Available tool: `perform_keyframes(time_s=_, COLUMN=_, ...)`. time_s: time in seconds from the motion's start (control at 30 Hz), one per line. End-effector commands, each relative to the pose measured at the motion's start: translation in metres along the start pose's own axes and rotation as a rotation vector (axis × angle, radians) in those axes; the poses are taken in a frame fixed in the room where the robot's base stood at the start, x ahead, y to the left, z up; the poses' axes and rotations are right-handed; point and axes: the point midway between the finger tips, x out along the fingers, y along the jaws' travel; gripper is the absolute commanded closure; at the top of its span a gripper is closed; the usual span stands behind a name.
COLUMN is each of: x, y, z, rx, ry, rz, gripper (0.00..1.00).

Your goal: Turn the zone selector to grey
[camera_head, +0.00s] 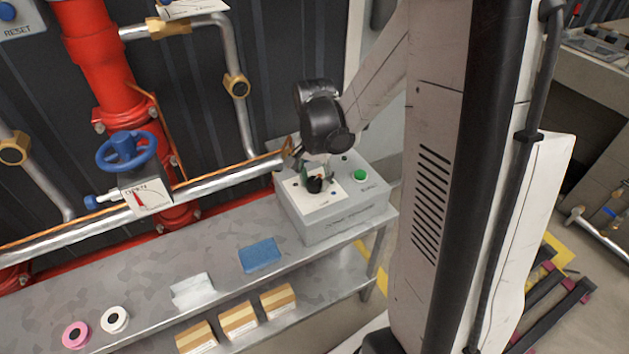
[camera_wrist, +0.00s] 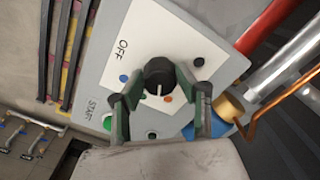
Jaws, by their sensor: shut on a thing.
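The zone selector is a black round knob with a white pointer line (camera_wrist: 159,76), on a white plate (camera_wrist: 178,36) of a grey control box (camera_head: 335,232). In the wrist view the pointer line points down the picture, close to an orange dot (camera_wrist: 168,99). A blue dot (camera_wrist: 124,78) is to the left, a dark dot (camera_wrist: 199,62) to the upper right, and OFF is printed at upper left. I cannot make out a grey mark. My gripper (camera_wrist: 160,84), with dark green fingers, is shut on the knob from both sides. The knob (camera_head: 315,185) shows below my gripper in the head view.
A green button (camera_head: 360,175) is on the box, right of the plate. A steel pipe (camera_head: 225,180) ends close to the box's left. A blue block (camera_head: 260,255) lies on the metal bench (camera_head: 130,275). A blue valve wheel (camera_head: 127,150) is further left.

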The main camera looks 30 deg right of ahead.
Motion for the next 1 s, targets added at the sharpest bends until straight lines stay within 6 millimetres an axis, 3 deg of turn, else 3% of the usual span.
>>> perform_keyframes(time_s=1.0, x=0.0005, y=-0.0004, z=0.0005, rx=-0.925, ry=0.000, rz=0.000, gripper=0.94)
